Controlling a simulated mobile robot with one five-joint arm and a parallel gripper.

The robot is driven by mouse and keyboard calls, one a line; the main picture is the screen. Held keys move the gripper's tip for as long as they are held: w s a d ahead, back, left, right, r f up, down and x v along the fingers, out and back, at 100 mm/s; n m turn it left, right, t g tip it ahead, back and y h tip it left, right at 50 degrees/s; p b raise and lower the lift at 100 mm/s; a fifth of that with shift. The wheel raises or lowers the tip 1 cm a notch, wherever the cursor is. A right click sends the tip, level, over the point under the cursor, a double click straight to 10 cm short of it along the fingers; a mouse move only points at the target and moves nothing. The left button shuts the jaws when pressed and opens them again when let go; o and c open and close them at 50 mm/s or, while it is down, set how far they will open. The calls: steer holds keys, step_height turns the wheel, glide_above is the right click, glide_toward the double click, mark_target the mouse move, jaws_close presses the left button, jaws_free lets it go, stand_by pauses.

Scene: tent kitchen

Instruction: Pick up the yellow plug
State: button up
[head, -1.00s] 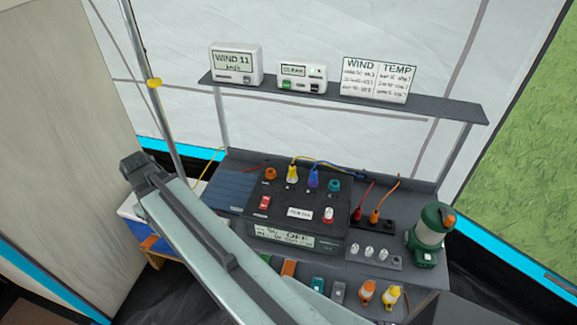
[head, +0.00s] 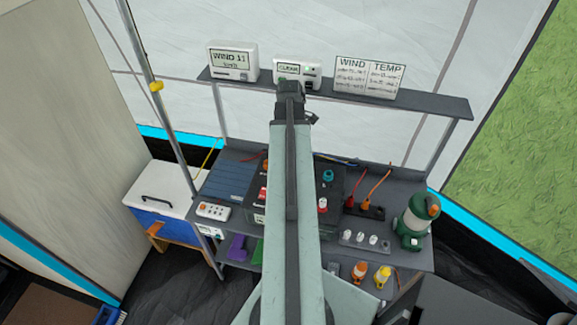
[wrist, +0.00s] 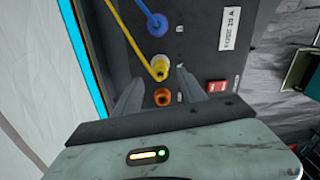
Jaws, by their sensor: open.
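A yellow plug (wrist: 159,68) with a yellow cord sits in the dark power box's panel (wrist: 195,60) in the wrist view. An orange socket (wrist: 163,97) is just below it and a blue plug (wrist: 157,25) is above. My gripper (wrist: 159,77) is open and empty, its fingers left and right of the yellow plug and orange socket. I cannot tell how far the fingertips are from the panel. In the head view my arm hides this yellow plug and my gripper. Another yellow plug-like piece (head: 382,277) stands at the shelf's front right, beside an orange one (head: 360,271).
A shelf (head: 430,101) with two display boxes and a WIND/TEMP board (head: 369,78) runs above. A red switch (wrist: 216,86) is right of my gripper. A white-lidded cooler (head: 158,190) stands left.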

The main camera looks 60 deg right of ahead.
steer(key=shift+f, duration=0.2)
step_height(320, 180, down, 5)
steer(key=b, duration=0.5)
steer(key=shift+f, duration=0.2)
steer(key=shift+r, duration=0.2)
jaws_close()
